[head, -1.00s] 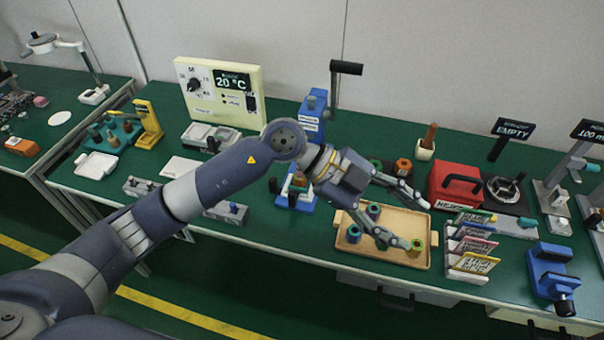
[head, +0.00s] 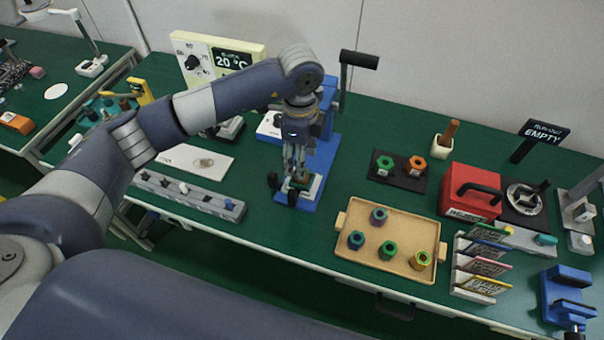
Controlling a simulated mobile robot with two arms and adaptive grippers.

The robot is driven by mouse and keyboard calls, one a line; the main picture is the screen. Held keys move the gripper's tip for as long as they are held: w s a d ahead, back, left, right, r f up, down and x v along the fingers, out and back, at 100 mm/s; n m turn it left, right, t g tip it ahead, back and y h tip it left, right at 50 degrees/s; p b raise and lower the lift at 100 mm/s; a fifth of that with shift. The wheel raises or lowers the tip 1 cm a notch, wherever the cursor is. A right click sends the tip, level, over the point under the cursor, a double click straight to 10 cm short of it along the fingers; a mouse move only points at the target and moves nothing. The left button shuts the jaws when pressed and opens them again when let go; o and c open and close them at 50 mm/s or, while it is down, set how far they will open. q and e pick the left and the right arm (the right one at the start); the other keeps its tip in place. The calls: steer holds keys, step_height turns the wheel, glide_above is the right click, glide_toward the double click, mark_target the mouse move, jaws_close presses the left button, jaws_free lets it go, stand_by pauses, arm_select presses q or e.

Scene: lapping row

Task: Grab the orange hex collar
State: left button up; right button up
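An orange hex collar (head: 415,165) stands on a black plate (head: 398,181), beside a green hex collar (head: 384,164). My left gripper (head: 294,172) points down over the blue arbor press (head: 323,160), left of the black plate and well apart from it. Its fingers look close together just above a small brownish and green piece (head: 302,179) on the press. The fingers and the press overlap, so I cannot tell whether they hold that piece. My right gripper is not in view.
A tan tray (head: 391,223) with several coloured collars lies in front of the black plate. A red box (head: 470,192) and a card rack (head: 480,262) stand to the right. A grey slotted block (head: 190,196) is to the left. Green table is bare between press and plate.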

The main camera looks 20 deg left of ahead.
arm_select(q)
steer(key=shift+w+f, duration=0.1)
steer(key=shift+f, duration=0.3)
step_height(320, 180, down, 4)
steer(key=shift+w+f+p, duration=0.1)
steer(key=shift+w+p, duration=0.05)
steer(key=shift+p, duration=0.6)
steer(key=shift+f, duration=0.15)
steer(key=shift+d, duration=0.1)
steer(key=c, duration=1.1)
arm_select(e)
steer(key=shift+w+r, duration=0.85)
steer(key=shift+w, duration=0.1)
